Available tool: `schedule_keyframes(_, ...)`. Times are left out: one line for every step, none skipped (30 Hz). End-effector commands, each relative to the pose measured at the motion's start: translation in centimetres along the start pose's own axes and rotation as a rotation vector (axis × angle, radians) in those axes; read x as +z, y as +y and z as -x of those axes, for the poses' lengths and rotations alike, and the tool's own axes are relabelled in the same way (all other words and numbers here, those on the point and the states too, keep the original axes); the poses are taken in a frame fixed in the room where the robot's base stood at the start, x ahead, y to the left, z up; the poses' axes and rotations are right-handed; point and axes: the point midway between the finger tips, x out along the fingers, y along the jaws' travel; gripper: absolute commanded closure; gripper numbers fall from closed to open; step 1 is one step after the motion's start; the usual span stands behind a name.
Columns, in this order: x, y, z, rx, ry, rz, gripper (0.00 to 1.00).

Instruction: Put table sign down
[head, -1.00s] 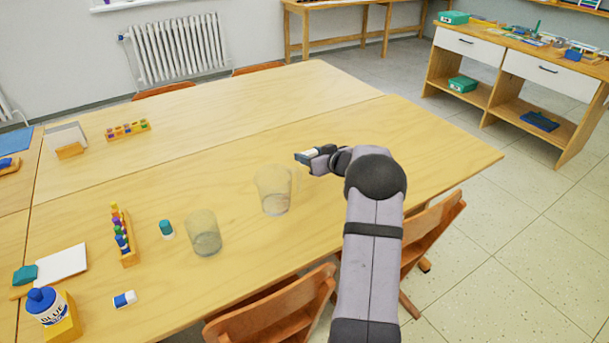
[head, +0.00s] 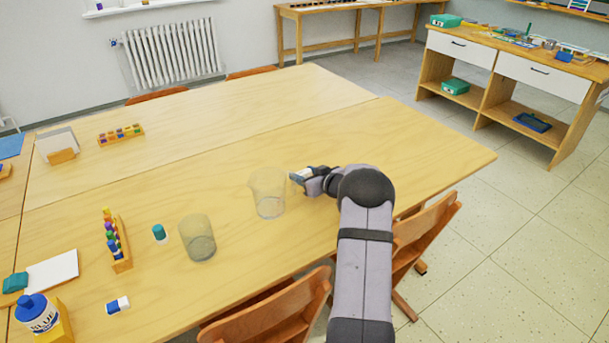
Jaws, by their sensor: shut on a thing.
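My gripper (head: 308,180) is shut on a small pale and blue thing (head: 299,177), held above the table just right of a clear cup. It is too small and too covered by the fingers to tell whether it is the table sign. A white card in a wooden stand (head: 62,156), which looks like a table sign, stands at the far left of the table (head: 400,150), well away from my gripper.
Two clear cups (head: 268,194) (head: 198,240) stand left of my gripper. The table's right part is clear.

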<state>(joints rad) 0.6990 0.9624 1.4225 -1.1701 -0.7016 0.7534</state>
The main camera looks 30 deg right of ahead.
Motion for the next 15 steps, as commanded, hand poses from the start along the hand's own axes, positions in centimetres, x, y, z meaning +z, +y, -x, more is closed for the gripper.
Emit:
schedule_keyframes(-0.03,0.0,0.01,0.0,0.0,0.0,0.75)
schedule_keyframes(-0.02,0.0,0.01,0.0,0.0,0.0,0.75)
schedule_keyframes(0.03,0.0,-0.01,0.0,0.0,0.0,0.75)
schedule_keyframes(0.09,0.0,-0.03,0.0,0.0,0.0,0.75)
schedule_keyframes(0.18,-0.01,-0.06,0.0,-0.001,0.0,0.75)
schedule_keyframes(0.3,-0.01,-0.11,0.0,-0.001,0.0,0.75)
schedule_keyframes(0.23,0.0,-0.09,0.0,-0.001,0.0,0.47)
schedule_keyframes(0.21,0.0,-0.08,0.0,-0.001,0.0,0.4)
schedule_keyframes(0.21,0.0,-0.08,0.0,-0.001,0.0,0.35)
schedule_keyframes(0.21,-0.01,-0.08,0.0,-0.001,0.0,0.35)
schedule_keyframes(0.21,-0.01,-0.08,0.0,-0.001,0.0,0.35)
schedule_keyframes(0.2,0.0,-0.07,0.0,-0.001,0.0,0.35)
schedule_keyframes(0.2,0.0,-0.07,0.0,-0.001,0.0,0.35)
schedule_keyframes(0.2,0.0,-0.07,0.0,-0.001,0.0,0.35)
schedule_keyframes(0.2,0.0,-0.07,0.0,-0.001,0.0,0.35)
